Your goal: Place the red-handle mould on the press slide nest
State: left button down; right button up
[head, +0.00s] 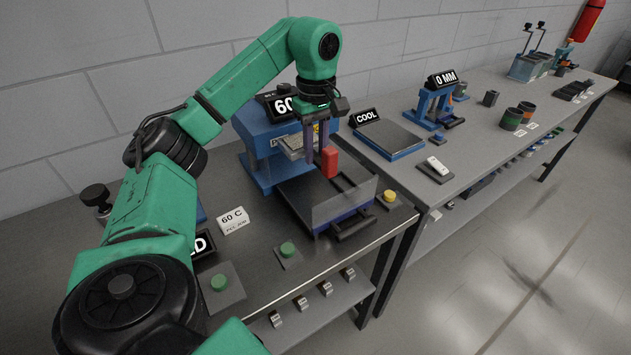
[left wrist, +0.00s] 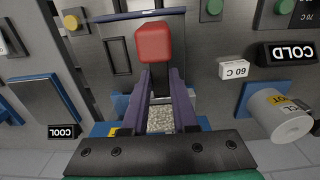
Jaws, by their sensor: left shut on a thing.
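The red handle (head: 329,162) of the mould shows at the fingertips of my left gripper (head: 317,158). A clear guard (head: 345,207) stands at the slide's front. The nest itself is hard to make out. My right gripper is not seen.
A yellow button (head: 390,196) and green buttons (head: 288,249) sit near the bench front. A 60 C sign (head: 234,220) stands left of the press. To the right are the COOL plate (head: 390,137), a blue gauge (head: 434,104) and dark cups (head: 512,118).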

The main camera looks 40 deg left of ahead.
aim_at(315, 159)
pick_arm(q)
jog(key=f, duration=0.1)
jog(key=f+b, duration=0.1)
jog(key=f, duration=0.1)
jog(key=shift+s+d+f, duration=0.2)
jog(key=shift+s+f, duration=0.1)
jog(key=shift+f, duration=0.1)
jog(key=f, duration=0.1)
jog(key=w+f, duration=0.1)
jog(key=a+f, duration=0.1)
jog(key=f, duration=0.1)
jog(key=shift+w+b, duration=0.2)
jog(key=shift+b, duration=0.1)
jog(key=shift+w+a+f, duration=0.15)
jog(key=shift+w+f, duration=0.05)
jog(key=shift+f, duration=0.8)
jog(key=f, duration=0.2)
jog(key=f+p, duration=0.1)
jog(key=shift+s+d, duration=0.25)
jog(key=shift+s, duration=0.05)
jog(key=shift+w+a, duration=0.1)
jog(key=shift+w, duration=0.05)
jog(key=c, duration=0.7)
grip_release()
jog(key=shift+f, duration=0.1)
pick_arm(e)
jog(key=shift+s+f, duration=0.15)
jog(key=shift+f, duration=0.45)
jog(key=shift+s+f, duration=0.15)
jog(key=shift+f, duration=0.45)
